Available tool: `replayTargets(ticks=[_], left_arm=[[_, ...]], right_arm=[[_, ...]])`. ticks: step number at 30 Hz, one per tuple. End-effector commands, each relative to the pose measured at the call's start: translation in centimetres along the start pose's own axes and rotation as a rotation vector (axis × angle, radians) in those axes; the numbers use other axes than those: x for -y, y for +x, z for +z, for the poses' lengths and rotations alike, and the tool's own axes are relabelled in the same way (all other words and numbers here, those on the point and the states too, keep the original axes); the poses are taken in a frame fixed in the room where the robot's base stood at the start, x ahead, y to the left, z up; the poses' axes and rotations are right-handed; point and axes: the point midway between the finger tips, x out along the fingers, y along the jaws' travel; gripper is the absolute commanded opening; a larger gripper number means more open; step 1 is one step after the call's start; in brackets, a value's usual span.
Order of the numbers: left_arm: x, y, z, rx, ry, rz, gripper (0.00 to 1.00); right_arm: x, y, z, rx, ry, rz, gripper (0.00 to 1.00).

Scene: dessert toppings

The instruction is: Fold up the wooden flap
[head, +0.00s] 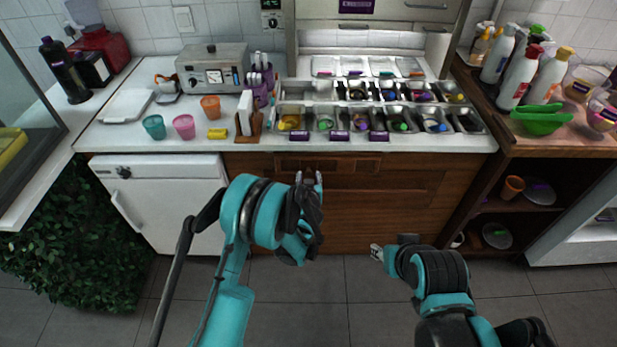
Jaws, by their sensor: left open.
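The brown wooden front (390,208) runs below the white counter, with horizontal panel lines and a dark slot near its top. It hangs upright. I cannot tell which of its panels is the flap. My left gripper (309,180) is open and empty, pointing at the upper part of the wooden front, left of its middle. I cannot tell whether it touches the wood. My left arm hides part of the lower left of the front. My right gripper (377,253) is low, near the bottom edge of the wood; its fingers are too small to read.
The white counter (350,148) above carries metal topping trays (400,118), cups, a napkin holder (248,122) and a toaster oven (212,68). A white fridge (165,200) stands left of the wood. Open shelves and bottles (519,78) are at right. Grey floor tiles are clear in front.

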Motion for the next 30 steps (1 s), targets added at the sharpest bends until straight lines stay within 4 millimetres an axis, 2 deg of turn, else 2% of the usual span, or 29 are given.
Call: replayTargets(ticks=[4, 13, 14, 18, 30], left_arm=[[0.0, 1.5, 0.1, 0.000, 0.000, -0.001, 0.42], [0.0, 1.8, -0.1, 0.000, 0.001, 0.000, 0.42], [0.0, 1.8, -0.1, 0.000, 0.001, 0.000, 0.39], [0.0, 1.8, -0.1, 0.000, 0.000, 0.000, 0.02], [0.0, 1.6, -0.4, 0.029, -0.001, 0.000, 0.00]], right_arm=[[0.0, 0.5, 0.3, 0.000, 0.000, 0.000, 0.40], [0.0, 0.5, 0.3, 0.000, 0.000, 0.000, 0.40], [0.0, 0.5, 0.3, 0.000, 0.000, 0.000, 0.40], [0.0, 0.5, 0.3, 0.000, 0.000, 0.000, 0.40], [0.0, 0.0, 0.0, 0.000, 0.000, 0.000, 0.40]])
